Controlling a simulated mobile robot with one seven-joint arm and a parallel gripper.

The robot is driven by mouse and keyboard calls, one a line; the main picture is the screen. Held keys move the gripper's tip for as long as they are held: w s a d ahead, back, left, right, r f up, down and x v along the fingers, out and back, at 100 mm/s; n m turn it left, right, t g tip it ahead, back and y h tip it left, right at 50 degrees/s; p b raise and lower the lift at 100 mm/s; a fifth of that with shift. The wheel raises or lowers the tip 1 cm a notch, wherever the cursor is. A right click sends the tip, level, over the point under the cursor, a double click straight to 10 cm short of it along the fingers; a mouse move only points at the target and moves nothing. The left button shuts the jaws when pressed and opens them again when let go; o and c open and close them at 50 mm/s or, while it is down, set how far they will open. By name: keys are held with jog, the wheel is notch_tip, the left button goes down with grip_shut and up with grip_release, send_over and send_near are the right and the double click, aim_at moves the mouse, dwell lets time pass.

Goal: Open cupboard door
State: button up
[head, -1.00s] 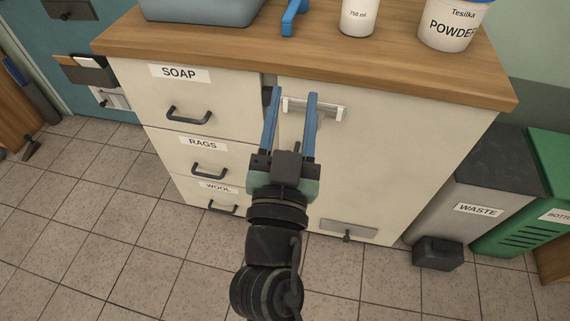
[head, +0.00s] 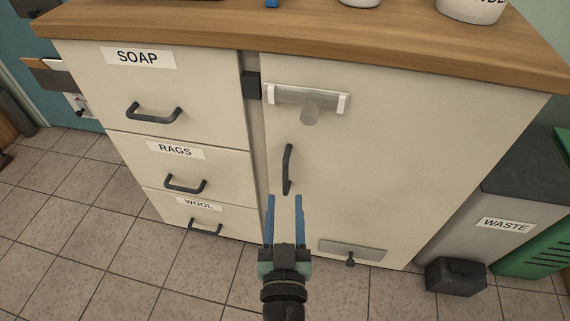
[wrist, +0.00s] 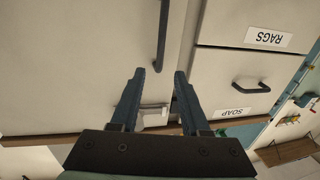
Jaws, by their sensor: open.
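The cream cupboard door (head: 390,170) appears closed, to the right of the drawers. Its upright black handle (head: 287,170) is near its left edge and also shows in the wrist view (wrist: 162,40). Above it is a sliding bolt (head: 285,93) with white brackets and a grey knob. The bolt's left end appears just short of a black block (head: 251,85) on the frame. A grey plate with a dark knob (head: 351,259) is low on the door. My gripper (head: 285,198) is open and empty, its fingertips around the handle's lower end in the picture; contact cannot be told.
Drawers labelled SOAP (head: 190,90), RAGS (head: 215,165) and WOOL (head: 235,222) are at the left, with protruding handles. A wooden worktop (head: 300,38) overhangs the front. A grey WASTE bin (head: 480,235) with a black pedal block (head: 456,277) stands at the right. Tiled floor in front is clear.

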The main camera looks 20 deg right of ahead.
aim_at(286, 171)
jog(key=p+x, duration=0.1)
jog(key=x, duration=0.8)
jog(key=shift+w+p, duration=0.15)
jog(key=shift+p, duration=0.2)
grip_shut()
dwell(0.9)
